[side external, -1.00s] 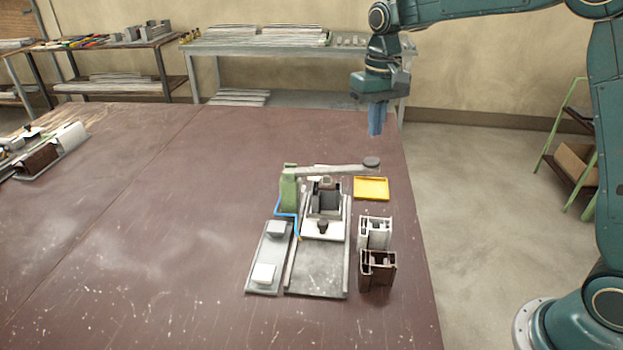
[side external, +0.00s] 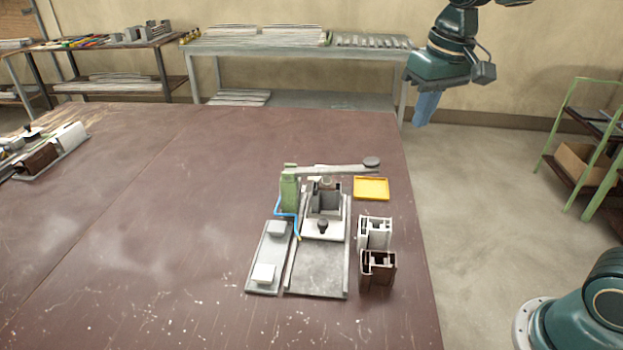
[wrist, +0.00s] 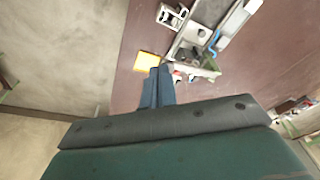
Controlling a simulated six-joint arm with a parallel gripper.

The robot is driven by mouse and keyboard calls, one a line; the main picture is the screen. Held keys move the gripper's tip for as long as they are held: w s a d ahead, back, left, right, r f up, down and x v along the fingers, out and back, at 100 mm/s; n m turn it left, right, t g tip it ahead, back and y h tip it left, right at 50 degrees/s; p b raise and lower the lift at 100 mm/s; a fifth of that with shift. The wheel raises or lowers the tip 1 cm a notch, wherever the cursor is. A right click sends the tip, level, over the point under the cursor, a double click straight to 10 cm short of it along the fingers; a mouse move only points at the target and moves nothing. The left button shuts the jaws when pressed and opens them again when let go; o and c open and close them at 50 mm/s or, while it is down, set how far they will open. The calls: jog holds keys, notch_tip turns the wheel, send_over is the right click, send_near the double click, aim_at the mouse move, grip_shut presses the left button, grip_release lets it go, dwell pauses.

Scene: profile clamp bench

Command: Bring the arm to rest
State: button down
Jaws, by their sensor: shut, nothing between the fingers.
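My gripper (side external: 424,109) is raised in the air at the upper right of the side external view, in front of the back bench's right end and apart from everything. Its blue fingers are together and hold nothing. In the wrist view the fingers (wrist: 157,88) point toward the work table, near the yellow tray (wrist: 148,62) in the picture. The clamp fixture (side external: 322,215), with a green post and a grey lever arm, stands on the brown table (side external: 150,230).
A white profile piece (side external: 375,232) and a dark brown one (side external: 377,270) stand right of the fixture. A yellow tray (side external: 371,188) lies behind them. A grey plate with two blocks (side external: 268,258) lies left of the fixture. A green rack (side external: 590,150) stands at the right on the floor.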

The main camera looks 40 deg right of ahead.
jog(key=s+a+f+n+t, duration=0.1)
jog(key=s+f+t, duration=0.1)
jog(key=s, duration=1.6)
jog(key=shift+s+f+n+t, duration=0.15)
jog(key=shift+n+t, duration=0.25)
jog(key=shift+t, duration=0.3)
